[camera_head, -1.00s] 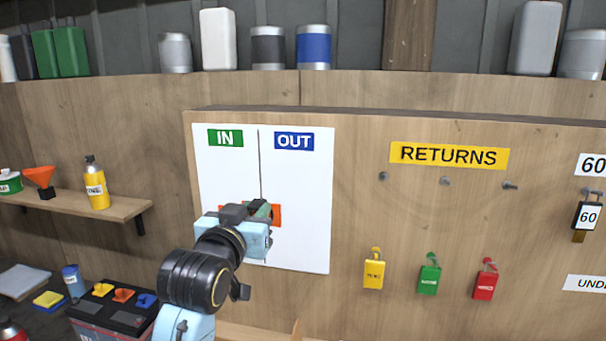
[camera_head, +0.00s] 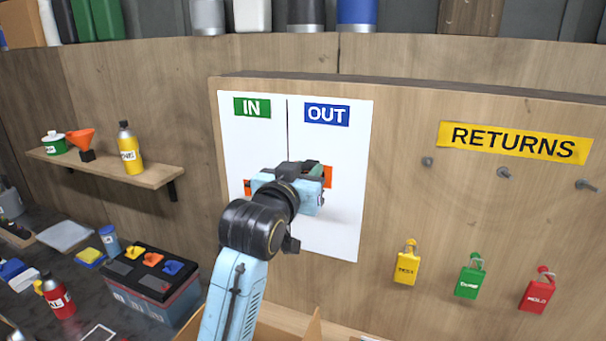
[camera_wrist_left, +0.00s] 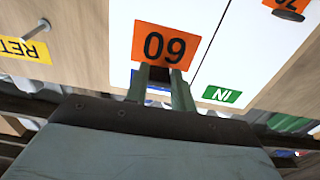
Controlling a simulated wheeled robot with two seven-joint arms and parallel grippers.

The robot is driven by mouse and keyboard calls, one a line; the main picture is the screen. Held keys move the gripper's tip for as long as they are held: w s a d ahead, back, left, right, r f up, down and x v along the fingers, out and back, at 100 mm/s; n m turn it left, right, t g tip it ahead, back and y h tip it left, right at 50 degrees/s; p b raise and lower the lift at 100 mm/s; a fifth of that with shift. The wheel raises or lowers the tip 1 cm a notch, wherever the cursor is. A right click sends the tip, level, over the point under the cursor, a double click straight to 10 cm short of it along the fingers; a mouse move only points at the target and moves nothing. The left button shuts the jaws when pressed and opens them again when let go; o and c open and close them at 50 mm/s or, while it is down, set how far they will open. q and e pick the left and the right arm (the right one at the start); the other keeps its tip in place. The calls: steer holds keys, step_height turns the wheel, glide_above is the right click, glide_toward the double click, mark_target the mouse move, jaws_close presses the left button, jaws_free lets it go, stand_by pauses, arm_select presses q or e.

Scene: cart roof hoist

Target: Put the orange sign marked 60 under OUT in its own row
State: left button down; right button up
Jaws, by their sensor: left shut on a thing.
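The orange sign marked 60 (camera_wrist_left: 166,45) is in the fingers of my left gripper (camera_wrist_left: 162,85), which is shut on it. In the head view my left gripper (camera_head: 318,182) is in front of the OUT column, and only a strip of the sign (camera_head: 328,177) shows past it. The white board (camera_head: 335,228) has a green IN label (camera_head: 252,108) and a blue OUT label (camera_head: 327,115). Another orange sign (camera_head: 247,188) is in the IN column, mostly hidden by my gripper; its number is unreadable. I cannot tell whether the held sign touches the board. My right gripper is out of view.
A shelf (camera_head: 150,175) with a yellow bottle is at left. The lower OUT column looks clear.

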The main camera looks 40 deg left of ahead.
arm_select(q)
steer(key=x, duration=0.6)
steer(key=shift+w, duration=0.25)
steer(key=shift+w+a, duration=0.25)
steer(key=shift+w, duration=0.3)
stand_by(2.2)
steer(key=shift+r, duration=0.1)
steer(key=c, duration=0.6)
jaws_free()
steer(key=shift+v, duration=3.45)
steer(key=shift+d, duration=0.1)
